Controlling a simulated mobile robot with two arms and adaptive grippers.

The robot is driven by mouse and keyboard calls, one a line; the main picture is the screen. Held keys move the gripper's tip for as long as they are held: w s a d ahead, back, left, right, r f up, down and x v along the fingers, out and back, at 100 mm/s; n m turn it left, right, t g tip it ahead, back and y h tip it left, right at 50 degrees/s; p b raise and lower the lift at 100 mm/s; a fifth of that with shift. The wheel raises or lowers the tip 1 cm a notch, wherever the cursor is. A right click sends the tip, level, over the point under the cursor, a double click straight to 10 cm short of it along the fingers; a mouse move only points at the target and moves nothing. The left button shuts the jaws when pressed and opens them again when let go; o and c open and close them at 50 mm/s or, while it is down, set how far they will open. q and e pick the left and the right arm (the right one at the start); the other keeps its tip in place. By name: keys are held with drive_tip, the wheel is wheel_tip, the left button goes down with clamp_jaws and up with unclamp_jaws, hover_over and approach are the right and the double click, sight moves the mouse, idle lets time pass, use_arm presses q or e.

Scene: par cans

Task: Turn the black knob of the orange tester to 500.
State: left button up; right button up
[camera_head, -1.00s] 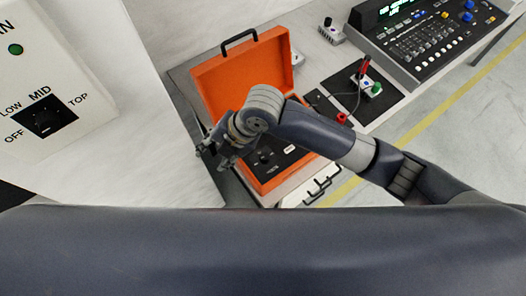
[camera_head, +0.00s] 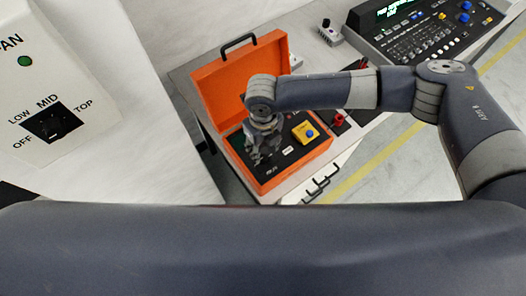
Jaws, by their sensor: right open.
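The orange tester (camera_head: 222,86) is an open case on the bench, its lid raised and its black panel facing up. My right gripper (camera_head: 260,158) points down over the left part of that panel. It is open, and I cannot tell whether it touches anything. The black knob is hidden behind the gripper, so its setting cannot be read. A yellow box with a blue button (camera_head: 306,132) shows on the panel's right part. My left gripper is not in view.
A white fan panel (camera_head: 60,105) with an OFF-LOW-MID-TOP knob (camera_head: 52,124) stands at the left. A mixing console (camera_head: 425,35) and a small grey box with a knob (camera_head: 330,32) are at the back right. A red-handled item (camera_head: 338,120) lies right of the case.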

sight(264, 157)
wheel_tip(264, 157, down, 6)
drive_tip(key=shift+r+p, duration=0.1)
drive_tip(key=shift+p, duration=0.5)
drive_tip(key=shift+c, duration=0.6)
clamp_jaws()
